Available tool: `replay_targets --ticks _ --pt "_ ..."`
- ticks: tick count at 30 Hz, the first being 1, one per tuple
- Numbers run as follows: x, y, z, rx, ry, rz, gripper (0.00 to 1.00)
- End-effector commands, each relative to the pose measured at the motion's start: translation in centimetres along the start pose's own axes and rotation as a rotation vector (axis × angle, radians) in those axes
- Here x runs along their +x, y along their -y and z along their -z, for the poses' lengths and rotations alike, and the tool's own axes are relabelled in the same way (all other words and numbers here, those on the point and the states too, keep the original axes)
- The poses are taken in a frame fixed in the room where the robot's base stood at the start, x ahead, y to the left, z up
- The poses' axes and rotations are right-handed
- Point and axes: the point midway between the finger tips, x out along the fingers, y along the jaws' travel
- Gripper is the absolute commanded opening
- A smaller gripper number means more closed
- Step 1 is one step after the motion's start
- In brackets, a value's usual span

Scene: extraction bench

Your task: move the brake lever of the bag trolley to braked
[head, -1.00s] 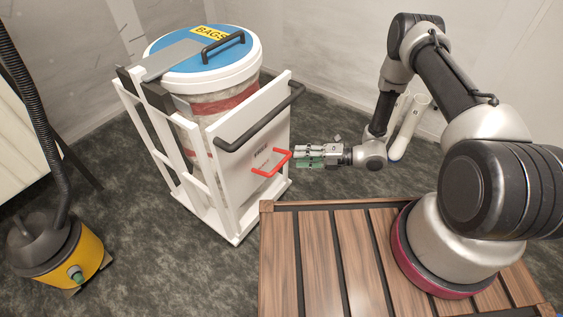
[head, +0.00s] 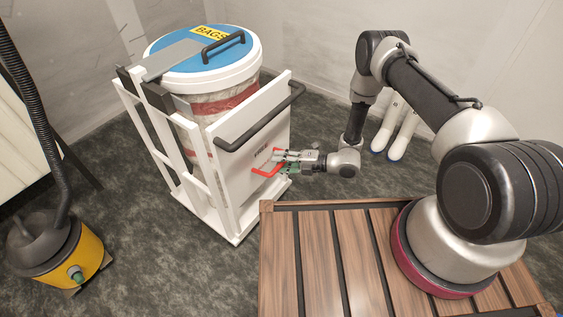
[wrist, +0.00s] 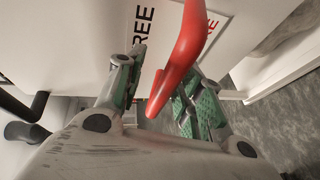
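The bag trolley is a white frame (head: 229,236) around a drum, with a white front panel (head: 225,128). A red brake lever (head: 264,173) juts from the panel's lower part. In the wrist view the red lever (wrist: 180,60) reaches down between my gripper's two green-padded fingers. My gripper (head: 279,161) is at the lever, fingers pointing at the panel. In the wrist view my gripper (wrist: 160,95) is open, with gaps beside the lever; I cannot tell whether the right finger touches it. Black lettering ending in "REE" and partly hidden red lettering show on the panel.
A black push handle (head: 262,122) crosses the panel above my gripper. A drum with a blue lid (head: 185,58) sits in the trolley. A slatted wooden platform (head: 313,255) is in front. A yellow vacuum (head: 80,262) stands at the left on grey floor.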

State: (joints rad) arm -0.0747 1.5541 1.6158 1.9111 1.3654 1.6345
Motion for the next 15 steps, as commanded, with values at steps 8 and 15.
replay_targets --ticks 8,15 --pt "-0.03 -0.02 0.0 0.0 0.0 0.0 0.0" --pt "-0.05 0.08 0.0 -0.003 0.0 -0.007 0.0"
